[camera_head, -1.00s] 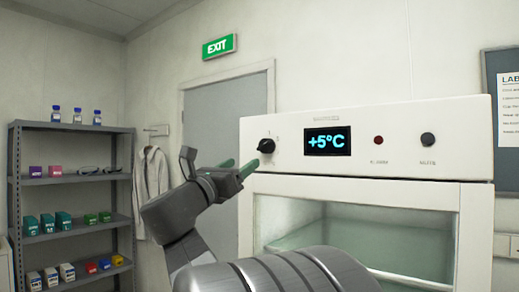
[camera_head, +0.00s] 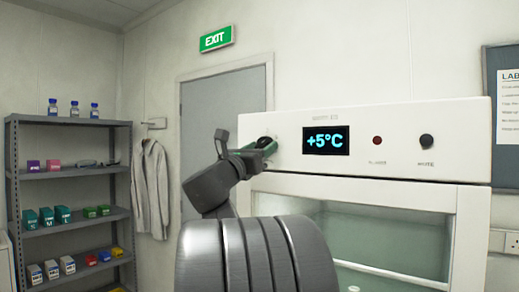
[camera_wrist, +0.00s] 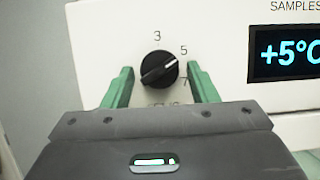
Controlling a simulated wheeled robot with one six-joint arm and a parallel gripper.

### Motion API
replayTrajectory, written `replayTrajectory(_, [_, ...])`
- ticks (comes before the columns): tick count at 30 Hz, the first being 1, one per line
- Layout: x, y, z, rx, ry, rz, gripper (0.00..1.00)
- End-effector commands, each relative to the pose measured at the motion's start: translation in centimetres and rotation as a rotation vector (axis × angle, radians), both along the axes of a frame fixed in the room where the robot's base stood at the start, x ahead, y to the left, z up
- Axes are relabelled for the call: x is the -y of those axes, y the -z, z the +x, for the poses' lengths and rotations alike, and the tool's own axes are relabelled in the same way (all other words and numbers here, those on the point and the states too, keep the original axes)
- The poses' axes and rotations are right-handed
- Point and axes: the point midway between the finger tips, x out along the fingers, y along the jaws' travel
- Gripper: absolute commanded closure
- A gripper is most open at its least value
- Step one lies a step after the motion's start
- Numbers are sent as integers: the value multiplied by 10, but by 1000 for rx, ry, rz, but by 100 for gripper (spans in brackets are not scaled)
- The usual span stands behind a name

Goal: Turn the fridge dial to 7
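The black fridge dial (camera_wrist: 159,70) is on the white front panel in the wrist view, with 3, 5 and 7 printed around it. Its pale pointer line slants up to the right, toward the 5. In the head view the dial (camera_head: 266,143) is partly hidden by my gripper (camera_head: 257,151). In the wrist view my gripper (camera_wrist: 161,88) is open, its green fingers either side of the dial with gaps showing. The right finger is close to the 7. The fridge display (camera_head: 326,140) reads +5°C.
The white fridge (camera_head: 390,115) has a glass door below the panel. A black knob (camera_head: 426,141) and a red light (camera_head: 377,140) sit right of the display. A grey shelf (camera_head: 70,125) with bottles and boxes stands at the left.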

Motion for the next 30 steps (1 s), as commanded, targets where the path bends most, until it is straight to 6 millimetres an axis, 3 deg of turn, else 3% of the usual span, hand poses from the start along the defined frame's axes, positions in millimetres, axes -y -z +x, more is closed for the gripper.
replayTrajectory(1, [0,0,0,0,0,0,58])
replayTrajectory(5, [0,0,0,0,0,0,83])
replayTrajectory(6, [0,0,0,0,0,0,84])
replayTrajectory(17, [-1,2,0,37,0,52,84])
replayTrajectory(30, [-5,1,3,242,0,335,84])
